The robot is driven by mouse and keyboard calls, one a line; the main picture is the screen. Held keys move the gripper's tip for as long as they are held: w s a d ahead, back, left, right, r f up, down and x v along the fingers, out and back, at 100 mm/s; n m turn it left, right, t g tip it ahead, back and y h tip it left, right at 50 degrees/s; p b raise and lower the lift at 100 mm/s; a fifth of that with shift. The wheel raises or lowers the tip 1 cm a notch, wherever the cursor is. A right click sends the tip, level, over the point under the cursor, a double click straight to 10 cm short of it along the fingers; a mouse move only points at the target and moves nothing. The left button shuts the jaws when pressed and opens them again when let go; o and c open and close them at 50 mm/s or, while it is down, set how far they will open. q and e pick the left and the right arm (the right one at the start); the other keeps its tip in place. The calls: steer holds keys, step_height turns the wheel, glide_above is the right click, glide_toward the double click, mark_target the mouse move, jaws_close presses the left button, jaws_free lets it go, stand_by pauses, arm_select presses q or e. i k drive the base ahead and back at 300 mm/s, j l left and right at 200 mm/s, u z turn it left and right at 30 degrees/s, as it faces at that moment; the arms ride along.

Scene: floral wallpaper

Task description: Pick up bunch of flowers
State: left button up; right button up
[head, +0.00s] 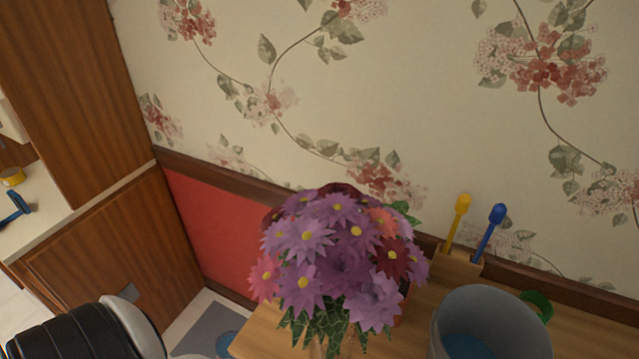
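The bunch of flowers (340,245) is at the bottom centre of the head view. It has purple, pink, dark red and orange-red blooms with yellow centres and green leaves below. It stands at the left end of a light wooden surface (400,340), close to the wall. Its lower part runs to the bottom edge of the picture, so its base cannot be seen clearly. Neither of my grippers shows in the head view.
A grey bucket-like container (490,320) with something blue inside is right of the flowers. Behind it are a wooden holder (458,268) with yellow and blue sticks, and a green ring (538,305). A wooden cabinet (95,235) stands left. Floral wallpaper is behind.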

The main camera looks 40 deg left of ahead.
mark_target(347, 274)
steer(key=u, duration=0.9)
steer(key=j+z, duration=0.1)
steer(key=z, duration=1.75)
steer(key=u, duration=1.85)
